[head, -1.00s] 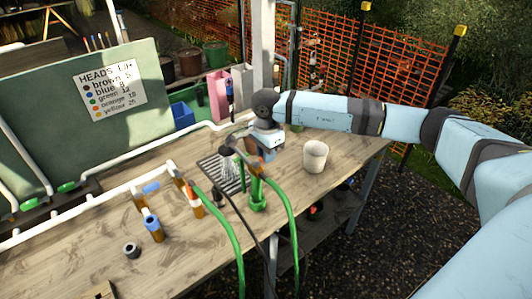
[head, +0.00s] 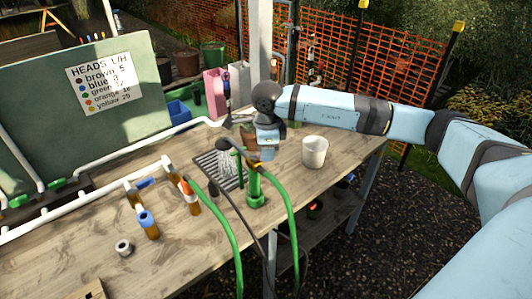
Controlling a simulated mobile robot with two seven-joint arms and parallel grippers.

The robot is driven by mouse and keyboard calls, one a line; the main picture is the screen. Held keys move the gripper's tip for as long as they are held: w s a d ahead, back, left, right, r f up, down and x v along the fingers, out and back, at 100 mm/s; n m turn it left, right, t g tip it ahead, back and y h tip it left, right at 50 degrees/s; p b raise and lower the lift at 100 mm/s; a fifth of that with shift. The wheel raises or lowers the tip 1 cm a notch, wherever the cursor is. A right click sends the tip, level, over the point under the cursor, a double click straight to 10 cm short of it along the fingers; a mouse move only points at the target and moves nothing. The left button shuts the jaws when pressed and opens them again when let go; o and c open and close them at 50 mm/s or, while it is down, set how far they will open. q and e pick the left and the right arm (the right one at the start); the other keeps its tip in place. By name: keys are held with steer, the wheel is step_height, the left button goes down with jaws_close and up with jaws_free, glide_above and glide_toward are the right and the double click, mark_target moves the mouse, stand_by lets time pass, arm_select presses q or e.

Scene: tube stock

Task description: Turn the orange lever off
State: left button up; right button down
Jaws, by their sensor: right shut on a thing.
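A green standpipe (head: 256,190) stands on the wooden bench, with a green hose curving down from its top. A small orange lever (head: 251,162) shows at its top, partly hidden by my right gripper. My right gripper (head: 263,154) points down there and is shut on the lever, as far as the small picture shows. A spray head (head: 223,145) is just left of the standpipe, and pale streaks like water fall from it above a dark grate (head: 213,164). My left gripper is not in view.
A white cup (head: 315,151) stands right of my gripper. Fittings with a blue nozzle (head: 148,222) and an orange part (head: 187,187) are at the left, near white pipes. A sign (head: 104,82) stands behind. The bench's front left is mostly clear.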

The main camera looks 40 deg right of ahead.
mark_target(262, 168)
steer(key=m+b, duration=0.1)
steer(key=m, duration=0.2)
steer(key=s+a+m+b, duration=0.1)
steer(key=m, duration=0.2)
steer(key=a+m+b, duration=0.1)
steer(key=m, duration=0.2)
steer(key=shift+s+a, duration=0.2)
steer(key=shift+s, duration=0.1)
steer(key=shift+a+m+b, duration=0.25)
steer(key=shift+m+b, duration=0.05)
steer(key=shift+m, duration=0.5)
steer(key=c, duration=1)
jaws_free()
steer(key=shift+c, duration=0.2)
step_height(262, 168, up, 14)
steer(key=shift+s+b, duration=0.15)
steer(key=shift+b, duration=0.25)
